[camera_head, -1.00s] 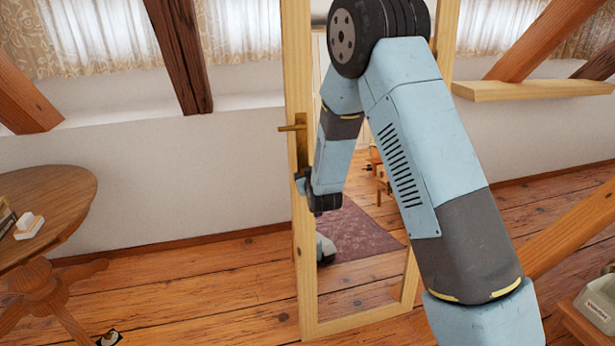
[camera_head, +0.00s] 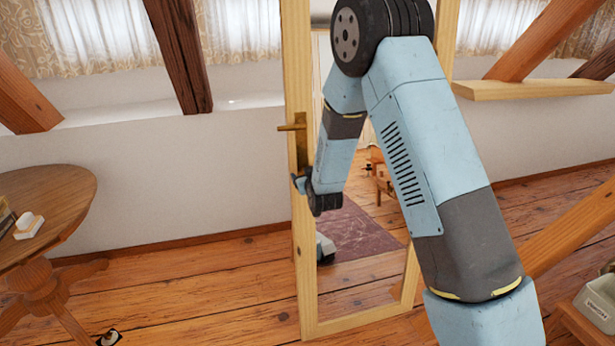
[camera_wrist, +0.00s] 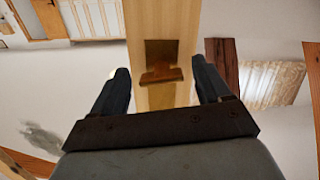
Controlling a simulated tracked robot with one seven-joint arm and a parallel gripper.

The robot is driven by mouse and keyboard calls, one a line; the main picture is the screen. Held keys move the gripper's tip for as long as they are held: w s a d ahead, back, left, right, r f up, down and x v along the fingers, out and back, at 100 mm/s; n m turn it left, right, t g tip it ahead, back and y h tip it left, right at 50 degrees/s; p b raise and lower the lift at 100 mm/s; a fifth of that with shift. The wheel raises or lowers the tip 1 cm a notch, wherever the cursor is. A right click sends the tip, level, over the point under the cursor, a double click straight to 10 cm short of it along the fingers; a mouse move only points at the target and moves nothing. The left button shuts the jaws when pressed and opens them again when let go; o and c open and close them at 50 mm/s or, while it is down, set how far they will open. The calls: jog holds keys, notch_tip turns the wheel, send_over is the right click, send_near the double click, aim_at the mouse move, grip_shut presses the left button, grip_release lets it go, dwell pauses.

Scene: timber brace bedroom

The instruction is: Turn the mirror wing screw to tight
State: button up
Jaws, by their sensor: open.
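The brass wing screw (camera_head: 291,127) sits on a brass plate on the left wooden upright of the mirror frame (camera_head: 307,270). Its wing lies roughly level in the head view. The wrist view shows the wing screw (camera_wrist: 161,75) and plate straight ahead, between the lines of the two dark fingers. My gripper (camera_head: 299,184) is by the same upright, a little below the screw in the head view. In the wrist view my gripper (camera_wrist: 163,82) is open and empty, its fingers apart on either side of the upright's width. Whether a finger touches the wood cannot be told.
A round wooden table (camera_head: 62,190) with small items stands at the left. A sloping timber brace (camera_head: 575,235) and a pale box (camera_head: 598,305) are at the right. The plank floor left of the mirror is mostly clear.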

jog(key=shift+s, duration=0.1)
jog(key=v, duration=1.3)
jog(key=shift+s, duration=0.35)
jog(key=shift+r, duration=0.1)
jog(key=s+d+r+m+g+h, duration=0.1)
jog(key=s+d+r+g, duration=0.1)
jog(key=s+d+r, duration=0.35)
jog(key=s+d+r+m+g+h, duration=0.1)
jog(key=s+d+r+m+g, duration=0.15)
jog(key=d+r, duration=0.6)
jog(key=s+d+r+g+h, duration=0.1)
jog(key=s+d+r+g, duration=0.1)
jog(key=s, duration=0.9)
jog(key=s+d+r+m+g+h, duration=0.1)
jog(key=s+d+r, duration=0.4)
jog(key=s, duration=0.7)
jog(key=shift+s+d+r+g, duration=0.2)
jog(key=shift+s+r+g, duration=0.05)
jog(key=shift+r+g, duration=0.5)
